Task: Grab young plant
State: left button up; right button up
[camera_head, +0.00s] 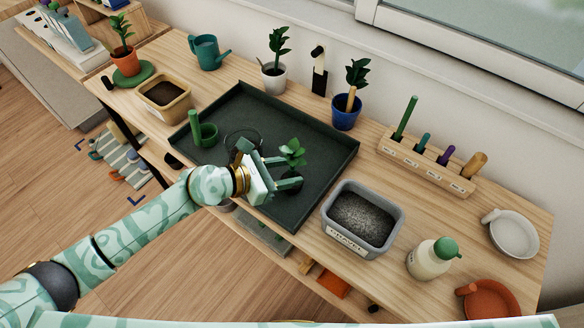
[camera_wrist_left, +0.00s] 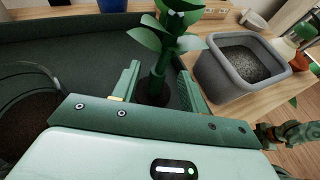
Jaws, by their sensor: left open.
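The young plant (camera_head: 292,152) stands upright in the dark green tray (camera_head: 325,165), right of its middle. It has broad green leaves and a thick green stem, which the left wrist view (camera_wrist_left: 163,55) shows close up. Its base sits in a dark round patch. My left gripper (camera_head: 283,172) is low over the tray and open. Its two fingers stand on either side of the plant's stem, with gaps visible in the left wrist view. A patterned green part, likely my right arm (camera_wrist_left: 298,133), shows small at the right edge there; its jaws are not clear.
A grey gravel bin (camera_head: 334,227) stands just right of the tray. Behind it stand a white potted plant (camera_head: 274,78) and a blue pot (camera_head: 346,116).

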pick_arm(q)
jog(key=x, duration=0.3)
jog(key=shift+w+d+f+b, duration=0.2)
jog(key=shift+w+d+b, duration=0.05)
jog(key=shift+w+b, duration=0.1)
grip_shut()
